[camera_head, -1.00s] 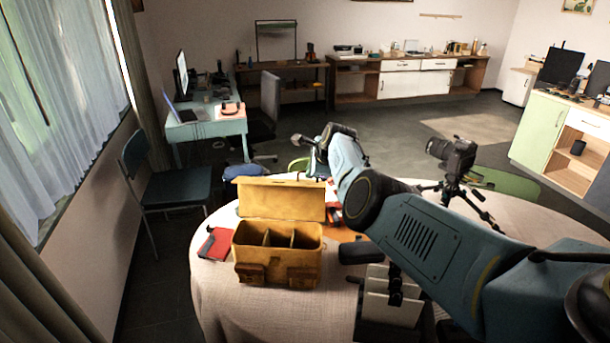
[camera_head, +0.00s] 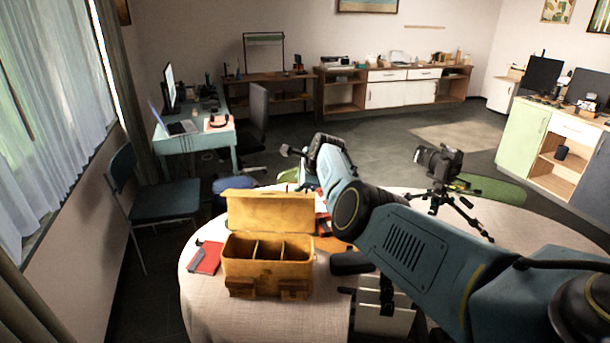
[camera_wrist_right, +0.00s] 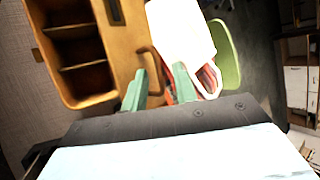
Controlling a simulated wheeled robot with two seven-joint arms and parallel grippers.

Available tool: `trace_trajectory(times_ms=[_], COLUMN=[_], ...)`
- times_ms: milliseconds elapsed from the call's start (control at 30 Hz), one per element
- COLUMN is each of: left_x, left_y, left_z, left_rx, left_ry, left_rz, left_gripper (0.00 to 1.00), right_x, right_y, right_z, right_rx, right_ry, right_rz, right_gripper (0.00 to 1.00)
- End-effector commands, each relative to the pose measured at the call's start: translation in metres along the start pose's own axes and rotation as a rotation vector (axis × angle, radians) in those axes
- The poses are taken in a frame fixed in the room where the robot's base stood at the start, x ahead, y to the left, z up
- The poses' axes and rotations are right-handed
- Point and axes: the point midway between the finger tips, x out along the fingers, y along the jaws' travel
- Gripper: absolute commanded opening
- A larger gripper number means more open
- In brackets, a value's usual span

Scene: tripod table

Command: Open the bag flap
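The yellow-orange bag (camera_head: 267,272) stands open on the round table, with several compartments showing inside. Its flap (camera_head: 270,211) stands raised, roughly upright, along the back edge. In the right wrist view the bag's compartment box (camera_wrist_right: 75,60) is at the left, and the flap (camera_wrist_right: 122,45) with its curved handle lies beside it. My right gripper (camera_wrist_right: 160,80) is beyond the flap's far side; its teal fingers are apart, close to the handle. I see nothing held between them. In the head view its fingertips are mostly hidden behind the flap and wrist. My left gripper is out of view.
A red notebook (camera_head: 206,257) lies left of the bag on the tablecloth (camera_head: 220,315). A camera on a small tripod (camera_head: 440,165) stands at the table's right. My right arm crosses above the table between them. A blue chair (camera_head: 160,200) stands to the left.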

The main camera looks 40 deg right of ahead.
Motion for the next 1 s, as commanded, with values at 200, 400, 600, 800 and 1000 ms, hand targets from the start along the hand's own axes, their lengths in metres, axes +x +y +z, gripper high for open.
trace_trajectory(times_ms=[200,400,600,800,1000], left_x=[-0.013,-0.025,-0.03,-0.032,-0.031], left_y=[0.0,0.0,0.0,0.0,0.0], left_z=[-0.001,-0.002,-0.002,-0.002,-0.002], left_rx=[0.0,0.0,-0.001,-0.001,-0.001], left_ry=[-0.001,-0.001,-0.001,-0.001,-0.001], left_rz=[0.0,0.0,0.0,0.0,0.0], left_gripper=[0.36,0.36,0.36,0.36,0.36], right_x=[-0.014,-0.033,-0.055,-0.083,-0.111], right_y=[-0.002,-0.001,0.0,0.0,-0.001], right_z=[0.001,0.001,0.0,0.0,-0.001], right_rx=[-0.001,0.001,0.0,0.0,0.0], right_ry=[0.002,0.0,0.0,0.0,0.0], right_rz=[-0.002,-0.003,-0.003,-0.003,-0.005], right_gripper=[0.28,0.28,0.28,0.28,0.28])
